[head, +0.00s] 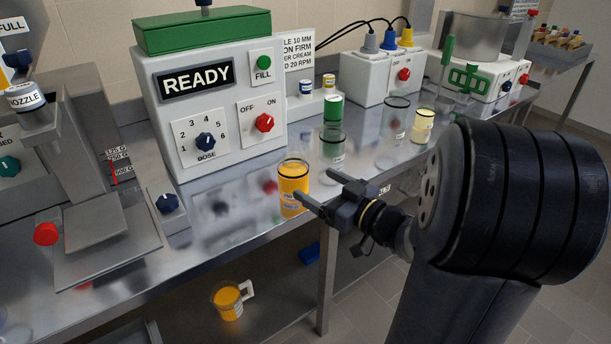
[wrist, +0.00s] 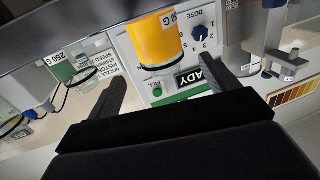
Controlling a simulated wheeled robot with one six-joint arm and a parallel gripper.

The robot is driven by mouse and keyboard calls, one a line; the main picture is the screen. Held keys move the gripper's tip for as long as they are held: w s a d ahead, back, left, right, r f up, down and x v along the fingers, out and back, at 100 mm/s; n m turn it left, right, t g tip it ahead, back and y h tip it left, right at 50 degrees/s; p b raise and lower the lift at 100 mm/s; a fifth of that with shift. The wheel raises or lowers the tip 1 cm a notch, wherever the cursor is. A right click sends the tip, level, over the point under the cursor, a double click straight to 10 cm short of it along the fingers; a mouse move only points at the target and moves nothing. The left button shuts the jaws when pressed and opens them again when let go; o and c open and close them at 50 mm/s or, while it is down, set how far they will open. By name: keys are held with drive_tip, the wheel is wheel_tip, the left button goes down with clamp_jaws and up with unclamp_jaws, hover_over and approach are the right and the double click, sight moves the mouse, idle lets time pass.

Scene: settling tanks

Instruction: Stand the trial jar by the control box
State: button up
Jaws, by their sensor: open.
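An orange-filled clear jar with a dark rim band and a white label (head: 293,190), which I take for the trial jar, is upright at the front edge of the steel bench. The control box (head: 215,110), grey-white with a READY display, dose dial and red switch, stands behind it to the left. My gripper (head: 318,187) is open, its fingertips close to the jar's right side in the head view. In the wrist view the jar (wrist: 155,42) appears upside down, ahead of and between the spread fingers. Whether the fingers touch it cannot be told.
Right of the jar stand a green-banded jar (head: 332,142), a clear jar (head: 394,120) and a cream-filled jar (head: 423,126). A scale-like stand with a steel plate (head: 105,240) is at left. An orange jug (head: 229,302) sits on the lower shelf. Bench between jar and control box is clear.

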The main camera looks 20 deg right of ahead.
drive_tip(key=shift+v, duration=0.95)
